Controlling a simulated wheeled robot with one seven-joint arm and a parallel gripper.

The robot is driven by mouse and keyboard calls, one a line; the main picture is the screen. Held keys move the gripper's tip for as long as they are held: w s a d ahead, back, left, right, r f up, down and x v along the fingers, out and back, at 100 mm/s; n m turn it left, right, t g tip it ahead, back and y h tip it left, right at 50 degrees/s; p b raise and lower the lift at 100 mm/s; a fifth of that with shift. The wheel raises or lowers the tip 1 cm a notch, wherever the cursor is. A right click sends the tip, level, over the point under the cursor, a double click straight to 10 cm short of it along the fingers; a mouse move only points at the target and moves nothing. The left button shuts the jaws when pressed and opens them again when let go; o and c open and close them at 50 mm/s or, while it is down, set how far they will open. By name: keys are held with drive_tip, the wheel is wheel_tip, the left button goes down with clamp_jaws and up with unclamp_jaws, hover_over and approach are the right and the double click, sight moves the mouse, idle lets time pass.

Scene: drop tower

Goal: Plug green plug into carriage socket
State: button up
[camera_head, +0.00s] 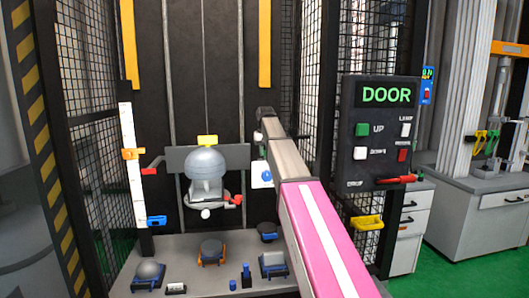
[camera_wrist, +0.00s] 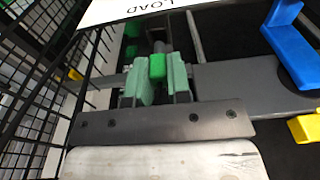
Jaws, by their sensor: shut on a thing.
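In the wrist view my gripper (camera_wrist: 156,72) has pale green finger pads shut on the green plug (camera_wrist: 157,67), a small bright green block. The plug's far end points at dark and grey parts under a white plate marked LOAD (camera_wrist: 168,10); I cannot tell whether it touches a socket. In the head view the carriage (camera_head: 170,158) is a grey crossbar hung on a cable, with a grey domed weight (camera_head: 205,163) at its middle. My arm hides the gripper there, and the socket cannot be made out.
A DOOR control panel (camera_head: 382,130) stands right of my arm. Black mesh (camera_wrist: 35,95) runs close along the gripper's left in the wrist view, and a blue bracket (camera_wrist: 290,45) is at right. The grey bench (camera_head: 220,278) below the carriage holds several small parts.

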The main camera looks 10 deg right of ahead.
sight(265, 156)
drive_tip(key=shift+f, duration=0.3)
drive_tip(key=shift+f, duration=0.95)
drive_tip(key=shift+f, duration=0.35)
drive_tip(key=o, duration=0.8)
wheel_tip(265, 156, up, 11)
drive_tip(key=s, duration=0.1)
drive_tip(key=shift+s+f, duration=0.15)
